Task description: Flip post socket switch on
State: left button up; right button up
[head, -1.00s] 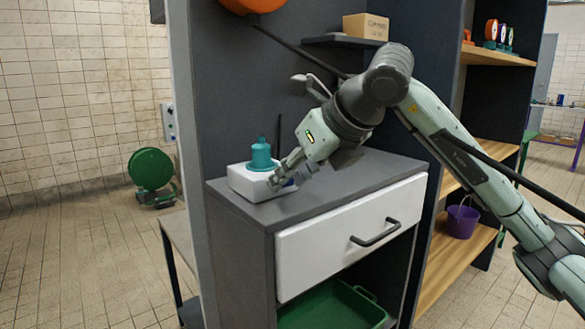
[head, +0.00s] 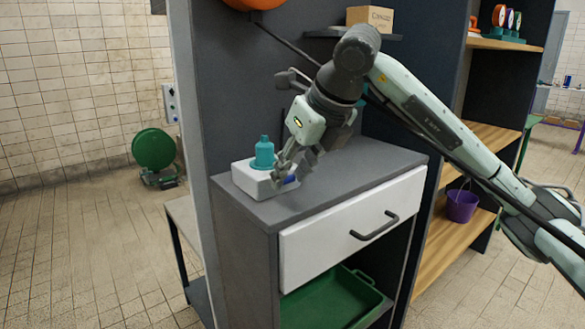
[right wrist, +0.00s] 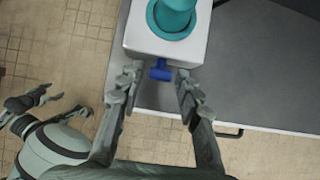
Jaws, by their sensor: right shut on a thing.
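A white box (head: 243,179) with a teal post (head: 263,155) standing on it sits on the left part of the grey cabinet top. In the right wrist view, the box (right wrist: 140,40) shows at the top with the teal post (right wrist: 172,15). A small blue T-shaped switch (right wrist: 160,70) sticks out of its near side. In the head view, my right gripper (head: 284,175) partly hides that side. What looks like my left gripper (right wrist: 50,103) shows at the right wrist view's left edge; its grip is unclear.
The cabinet top (head: 350,170) is clear to the right of the box. Below are a white drawer (head: 330,240) with a dark handle and a green tray (head: 340,300). A dark wall panel stands behind. Shelves with a purple bucket (head: 461,207) stand at right.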

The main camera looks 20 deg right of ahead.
dwell(0.3)
jog(key=o, duration=1.2)
jog(key=shift+c, duration=0.2)
jog(key=shift+r, duration=0.1)
jog(key=v, duration=1.2)
